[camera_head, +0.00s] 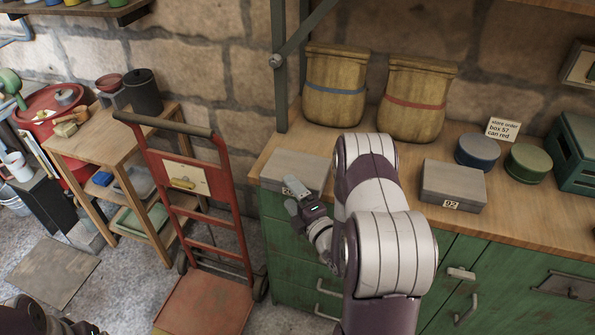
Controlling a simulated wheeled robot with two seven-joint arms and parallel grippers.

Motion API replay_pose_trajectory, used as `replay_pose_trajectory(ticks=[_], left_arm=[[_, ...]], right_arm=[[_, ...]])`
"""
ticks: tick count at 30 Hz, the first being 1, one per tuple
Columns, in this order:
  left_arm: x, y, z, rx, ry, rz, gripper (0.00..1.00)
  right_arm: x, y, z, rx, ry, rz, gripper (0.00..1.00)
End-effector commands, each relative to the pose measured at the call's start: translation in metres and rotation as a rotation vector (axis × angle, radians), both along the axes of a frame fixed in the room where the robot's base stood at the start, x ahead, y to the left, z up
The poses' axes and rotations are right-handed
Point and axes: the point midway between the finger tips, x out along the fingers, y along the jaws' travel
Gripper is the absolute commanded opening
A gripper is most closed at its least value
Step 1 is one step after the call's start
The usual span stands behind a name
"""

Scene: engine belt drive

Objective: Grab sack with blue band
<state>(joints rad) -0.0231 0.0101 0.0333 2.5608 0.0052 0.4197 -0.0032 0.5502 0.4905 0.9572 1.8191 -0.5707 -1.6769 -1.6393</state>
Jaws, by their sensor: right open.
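The sack with the blue band (335,104) is tan and stands upright at the back of the green cabinet's wooden top, left of a similar sack with a red band (416,112). My right gripper (291,197) is open, with nothing seen between its fingers. It is in front of and below the blue-banded sack, apart from it, by the cabinet's front left edge. My right forearm rises in front of the counter and hides part of it. At the bottom left corner, a dark part of my left arm and gripper (84,328) is cut off by the frame.
Blue (477,151) and green (527,163) tins and a sign (502,129) stand right. A metal post (279,70) rises left of the sacks. A red hand truck (205,205) stands left.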

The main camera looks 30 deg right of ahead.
Motion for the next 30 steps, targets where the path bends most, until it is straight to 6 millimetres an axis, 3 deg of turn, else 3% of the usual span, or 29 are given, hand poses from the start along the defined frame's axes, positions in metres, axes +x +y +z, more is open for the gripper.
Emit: replay_pose_trajectory(ticks=[5, 12, 14, 19, 30], left_arm=[[0.000, 0.000, 0.007, 0.000, 0.000, 0.000, 0.83], [0.000, 0.000, 0.006, 0.000, 0.000, 0.000, 0.83], [0.000, 0.000, 0.006, 0.000, 0.000, 0.000, 0.83], [0.000, 0.000, 0.006, 0.000, 0.000, 0.000, 0.83], [0.000, 0.000, 0.007, 0.000, 0.000, 0.000, 0.83]], right_arm=[[0.029, 0.002, 0.002, 0.000, -0.001, 0.003, 0.83], [0.032, 0.002, 0.001, 0.001, 0.001, 0.000, 0.83], [0.032, 0.002, 0.001, 0.001, 0.001, 0.000, 0.67], [0.032, 0.002, 0.001, 0.001, 0.001, 0.000, 0.12], [0.033, 0.001, 0.012, -0.001, -0.004, 0.000, 0.11]])
